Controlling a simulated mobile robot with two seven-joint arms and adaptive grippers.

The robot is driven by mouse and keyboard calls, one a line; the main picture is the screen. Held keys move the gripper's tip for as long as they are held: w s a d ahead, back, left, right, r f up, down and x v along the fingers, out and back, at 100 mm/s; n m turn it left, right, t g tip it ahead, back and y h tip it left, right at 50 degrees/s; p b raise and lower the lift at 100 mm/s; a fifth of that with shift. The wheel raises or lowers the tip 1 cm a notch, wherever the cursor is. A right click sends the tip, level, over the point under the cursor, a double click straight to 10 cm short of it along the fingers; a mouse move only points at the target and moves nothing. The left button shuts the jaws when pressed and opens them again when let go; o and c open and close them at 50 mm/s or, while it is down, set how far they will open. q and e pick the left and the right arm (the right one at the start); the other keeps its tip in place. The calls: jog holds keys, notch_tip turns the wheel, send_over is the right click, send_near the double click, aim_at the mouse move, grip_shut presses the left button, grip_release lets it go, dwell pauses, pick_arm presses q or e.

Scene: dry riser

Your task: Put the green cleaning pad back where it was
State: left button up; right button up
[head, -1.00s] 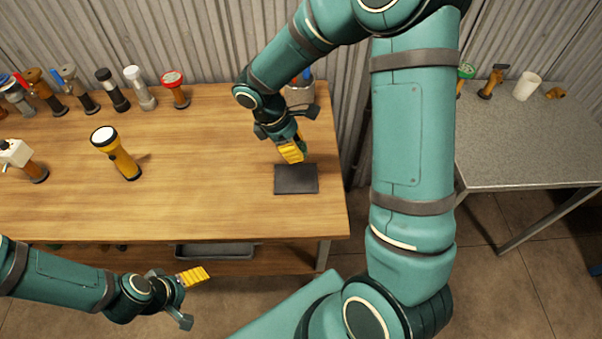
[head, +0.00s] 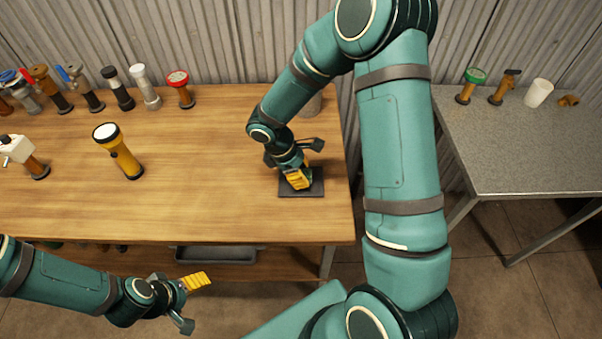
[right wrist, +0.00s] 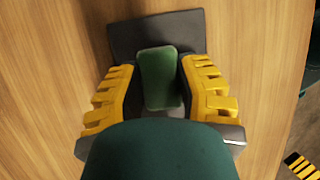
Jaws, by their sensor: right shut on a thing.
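The green cleaning pad (right wrist: 158,78) is between the two yellow fingers of my right gripper (right wrist: 156,70), which is shut on it. In the right wrist view the pad is over the dark flat plate (right wrist: 140,33); I cannot tell whether it touches it. In the head view my right gripper (head: 299,181) points down over this plate (head: 318,189) near the right end of the wooden workbench, hiding most of the pad. My left gripper (head: 196,284) hangs in front of the bench, with no object visible in it; its finger gap is unclear.
A yellow flashlight (head: 121,153) stands on the wooden bench (head: 205,165). Several valves and fittings line its back left edge. A grey container (head: 310,105) is partly hidden behind my right arm. A grey side table (head: 525,150) holds fittings and a white cup (head: 538,93).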

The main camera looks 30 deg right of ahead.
jog(key=shift+f, duration=0.1)
jog(key=o, duration=1)
jog(key=p+v, duration=0.2)
jog(key=v, duration=1)
jog(key=shift+p, duration=0.4)
